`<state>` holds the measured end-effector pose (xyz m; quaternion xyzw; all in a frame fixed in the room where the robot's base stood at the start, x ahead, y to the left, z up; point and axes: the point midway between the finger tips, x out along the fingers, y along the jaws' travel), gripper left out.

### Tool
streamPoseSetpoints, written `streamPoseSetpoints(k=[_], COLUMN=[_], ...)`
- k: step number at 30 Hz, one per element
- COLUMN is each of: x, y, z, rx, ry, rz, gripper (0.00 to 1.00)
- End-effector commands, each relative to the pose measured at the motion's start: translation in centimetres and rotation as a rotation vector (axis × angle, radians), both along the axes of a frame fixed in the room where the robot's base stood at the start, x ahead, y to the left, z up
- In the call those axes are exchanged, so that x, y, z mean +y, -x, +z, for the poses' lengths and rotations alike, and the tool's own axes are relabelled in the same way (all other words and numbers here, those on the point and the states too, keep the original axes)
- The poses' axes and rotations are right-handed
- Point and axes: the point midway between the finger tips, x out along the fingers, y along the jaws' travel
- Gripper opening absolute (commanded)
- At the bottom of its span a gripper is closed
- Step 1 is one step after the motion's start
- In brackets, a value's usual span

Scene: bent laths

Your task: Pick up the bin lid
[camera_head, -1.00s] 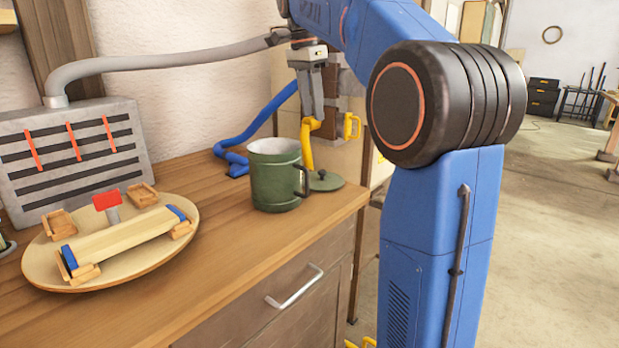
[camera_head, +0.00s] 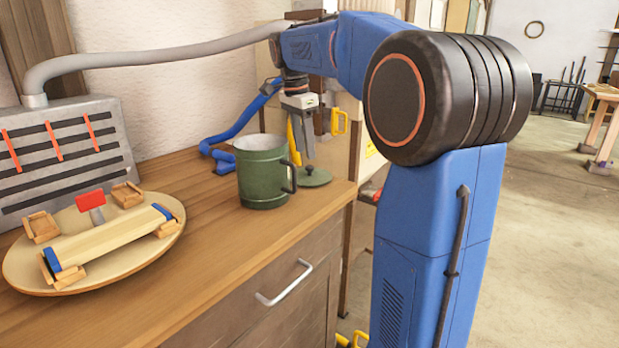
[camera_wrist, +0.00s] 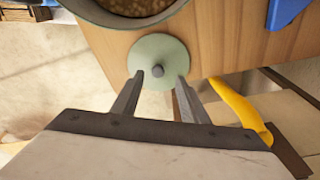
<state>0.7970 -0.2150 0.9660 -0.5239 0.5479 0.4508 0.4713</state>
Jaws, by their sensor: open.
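The bin lid (camera_head: 316,177) is a small round green disc with a dark knob, lying flat on the wooden worktop near its right end. It also shows in the wrist view (camera_wrist: 150,50), with its knob (camera_wrist: 157,71) between and a little beyond my fingertips. The green bin (camera_head: 263,178) stands upright and open just left of the lid; in the wrist view (camera_wrist: 108,17) it holds brown grainy stuff. My gripper (camera_head: 304,152) is above the lid, pointing down, open and empty. Its two fingers (camera_wrist: 157,80) are spread apart; whether they touch the lid is unclear.
A yellow curved thing (camera_wrist: 240,108) lies close to the lid's right in the wrist view. A blue hose (camera_head: 240,125) runs behind the bin. A round board with wooden pieces (camera_head: 160,238) and a grey slotted box (camera_head: 60,150) stand left. The worktop's front is clear.

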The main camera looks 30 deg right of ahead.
Motion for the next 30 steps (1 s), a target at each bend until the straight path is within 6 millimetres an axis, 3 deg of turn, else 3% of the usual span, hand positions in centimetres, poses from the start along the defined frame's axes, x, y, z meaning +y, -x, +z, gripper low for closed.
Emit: streamPoseSetpoints(k=[11,20,21,26,30], x=[-1.0,-1.1,-1.1,-1.1,-1.1], y=[0.5,0.4,0.4,0.4,0.4], z=[-4.4,-4.9,-4.9,-4.9,-4.9], rx=[0.002,-0.001,0.0,0.0,0.0], ry=[0.0,0.0,0.0,0.0,0.0], rz=[0.0,0.0,0.0,0.0,0.0], gripper=[0.4,0.4,0.38,0.0,0.0])
